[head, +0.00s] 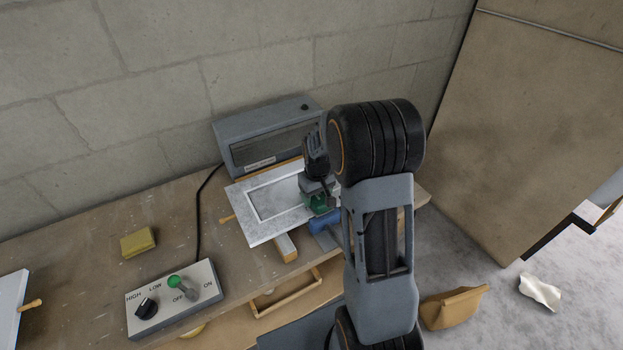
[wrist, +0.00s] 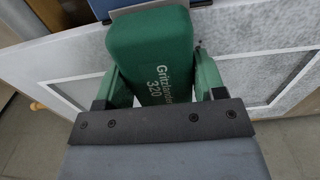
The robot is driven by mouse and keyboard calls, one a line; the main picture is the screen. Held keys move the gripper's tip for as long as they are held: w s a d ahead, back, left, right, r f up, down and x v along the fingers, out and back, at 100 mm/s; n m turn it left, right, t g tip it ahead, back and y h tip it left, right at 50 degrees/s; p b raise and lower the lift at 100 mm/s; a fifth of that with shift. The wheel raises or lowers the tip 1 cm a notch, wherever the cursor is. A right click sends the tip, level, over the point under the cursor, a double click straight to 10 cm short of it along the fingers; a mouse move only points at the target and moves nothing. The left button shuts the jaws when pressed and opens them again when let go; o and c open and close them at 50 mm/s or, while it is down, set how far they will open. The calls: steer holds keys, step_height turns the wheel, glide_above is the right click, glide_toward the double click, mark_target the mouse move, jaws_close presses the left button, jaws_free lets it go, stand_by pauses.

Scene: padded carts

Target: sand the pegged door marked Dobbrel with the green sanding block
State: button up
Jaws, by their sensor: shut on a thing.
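My gripper (wrist: 158,85) is shut on the green sanding block (wrist: 150,45), with a finger on each side; its printed face reads 320 in the wrist view. In the head view the block (head: 318,204) is at the right end of a white panelled door (head: 262,230), partly hidden by my arm. I cannot tell whether it touches the door. This door lies on the bench with a wooden peg (head: 227,219) at its left; it also fills the wrist view (wrist: 60,55). A second white door (head: 9,300) with a peg shows at the left edge. No Dobbrel mark is readable.
A grey vented box (head: 235,130) stands behind the door. A control box (head: 160,312) with a green-topped lever and black knob sits in front. A yellow block (head: 138,242) lies on the bench (head: 95,240). A blue object (head: 323,226) is beside the door. Floor litter lies right.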

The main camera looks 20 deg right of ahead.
steer(key=shift+d, duration=0.8)
steer(key=shift+w+a, duration=0.1)
steer(key=a, duration=0.3)
steer(key=shift+s+a, duration=0.15)
steer(key=shift+s, duration=0.05)
steer(key=shift+a+r, duration=0.2)
steer(key=shift+a, duration=0.05)
steer(key=shift+r+p, duration=2.7)
steer(key=shift+r, duration=1.25)
steer(key=shift+s+d+r+p, duration=0.1)
steer(key=shift+d+p, duration=0.05)
steer(key=shift+p, duration=0.8)
steer(key=shift+p, duration=0.3)
